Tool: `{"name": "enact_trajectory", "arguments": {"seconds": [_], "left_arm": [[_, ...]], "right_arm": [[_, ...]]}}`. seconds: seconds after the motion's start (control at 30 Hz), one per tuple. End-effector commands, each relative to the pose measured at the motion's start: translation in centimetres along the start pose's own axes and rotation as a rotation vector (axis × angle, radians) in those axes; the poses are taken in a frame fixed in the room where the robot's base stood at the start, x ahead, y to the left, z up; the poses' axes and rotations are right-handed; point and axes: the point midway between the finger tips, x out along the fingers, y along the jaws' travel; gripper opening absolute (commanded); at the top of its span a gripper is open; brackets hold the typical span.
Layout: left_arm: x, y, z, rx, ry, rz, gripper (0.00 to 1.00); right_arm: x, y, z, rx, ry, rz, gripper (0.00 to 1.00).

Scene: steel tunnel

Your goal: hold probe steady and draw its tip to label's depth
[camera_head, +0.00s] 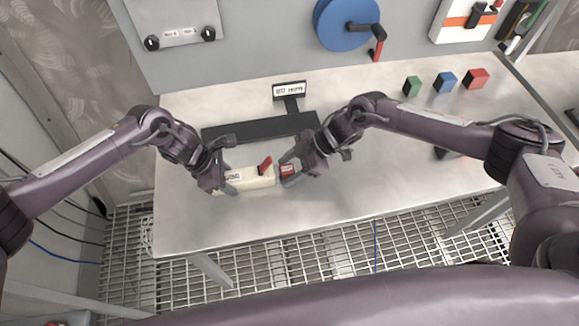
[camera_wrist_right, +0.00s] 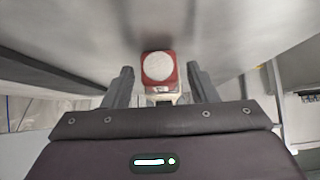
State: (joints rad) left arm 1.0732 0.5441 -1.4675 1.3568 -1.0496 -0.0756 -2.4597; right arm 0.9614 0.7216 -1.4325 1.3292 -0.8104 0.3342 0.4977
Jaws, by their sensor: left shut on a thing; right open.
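The probe has a cream body (camera_head: 252,180) with a printed label and a small red lever (camera_head: 265,165) on top. It lies level just over or on the table's front part. My left gripper (camera_head: 226,182) is shut on the cream body at its left end. The probe's red tip (camera_head: 287,170) is at the right end; in the right wrist view the tip (camera_wrist_right: 158,70) shows a round white face. My right gripper (camera_head: 292,174) is open with its fingers around the tip; the right wrist view shows gaps on both sides. A label sign (camera_head: 290,90) stands behind; its text is too small to read.
A dark flat tray or stand (camera_head: 258,127) lies behind the probe. Green (camera_head: 412,86), blue (camera_head: 445,81) and red (camera_head: 475,78) blocks sit at the back right. A blue wheel with a crank (camera_head: 345,22) is on the wall panel. The table's front left is clear.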

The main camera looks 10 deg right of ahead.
Motion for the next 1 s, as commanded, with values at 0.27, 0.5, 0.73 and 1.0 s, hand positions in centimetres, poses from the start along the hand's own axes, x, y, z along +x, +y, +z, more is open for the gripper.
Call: {"name": "enact_trajectory", "arguments": {"seconds": [0.27, 0.5, 0.73, 1.0], "left_arm": [[0.0, 0.1, 0.0, -0.001, 0.001, 0.001, 0.16], [0.0, 0.1, 0.0, -0.001, 0.001, 0.001, 0.16], [0.0, 0.1, -0.1, -0.001, 0.001, 0.001, 0.16], [0.0, 0.1, -0.2, -0.002, 0.003, 0.001, 0.16]], "right_arm": [[0.0, 0.0, 0.0, 0.000, 0.000, 0.000, 0.20], [0.0, 0.0, 0.0, -0.001, 0.001, 0.000, 0.00], [-2.0, 0.1, 2.0, 0.004, -0.001, 0.003, 0.00], [-5.5, 0.1, 5.4, 0.003, -0.001, 0.002, 0.00]]}}
